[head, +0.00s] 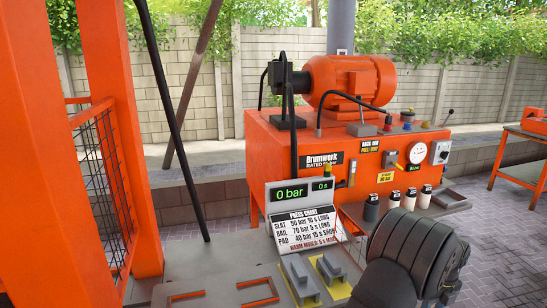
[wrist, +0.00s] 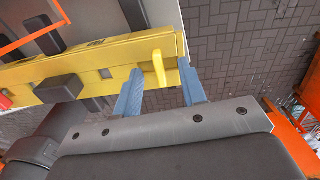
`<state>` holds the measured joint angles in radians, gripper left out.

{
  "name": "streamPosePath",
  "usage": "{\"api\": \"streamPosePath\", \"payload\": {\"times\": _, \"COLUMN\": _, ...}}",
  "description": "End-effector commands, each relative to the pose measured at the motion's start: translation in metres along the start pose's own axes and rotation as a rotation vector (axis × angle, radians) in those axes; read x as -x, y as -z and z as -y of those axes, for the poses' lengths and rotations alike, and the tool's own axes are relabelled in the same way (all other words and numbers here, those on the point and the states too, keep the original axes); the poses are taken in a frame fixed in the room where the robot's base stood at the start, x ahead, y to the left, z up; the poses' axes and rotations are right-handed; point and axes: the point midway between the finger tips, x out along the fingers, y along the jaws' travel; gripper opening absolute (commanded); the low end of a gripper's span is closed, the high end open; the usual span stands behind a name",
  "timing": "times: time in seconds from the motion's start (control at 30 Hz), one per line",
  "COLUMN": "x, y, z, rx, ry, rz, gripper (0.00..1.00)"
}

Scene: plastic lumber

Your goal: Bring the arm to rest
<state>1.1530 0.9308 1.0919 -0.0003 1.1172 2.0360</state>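My gripper (wrist: 161,88) shows in the wrist view with its two blue-grey fingers spread apart. A long yellow part (wrist: 90,62) lies beyond and partly behind the fingers. A short yellow peg (wrist: 159,67) on it stands between the fingertips, with a visible gap on each side. Nothing is held between the fingers. In the head view my dark arm (head: 415,252) fills the lower right, and the gripper itself is not seen there.
An orange press machine (head: 300,160) with a motor (head: 350,82) stands behind the bench (head: 200,268). Its display (head: 290,193) reads 0 bar. An orange frame (head: 115,120) stands at left.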

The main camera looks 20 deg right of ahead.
Motion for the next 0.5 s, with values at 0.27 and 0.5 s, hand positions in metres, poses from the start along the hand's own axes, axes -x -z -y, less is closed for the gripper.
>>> {"api": "streamPosePath", "payload": {"times": 0.27, "x": -0.0002, "y": 0.0000, "z": -0.0002, "rx": 0.115, "ry": -0.001, "rz": 0.000, "gripper": 0.38}}
{"api": "streamPosePath", "payload": {"times": 0.5, "x": 0.0000, "y": 0.0000, "z": -0.0002, "rx": 0.129, "ry": -0.001, "rz": 0.000, "gripper": 0.38}}
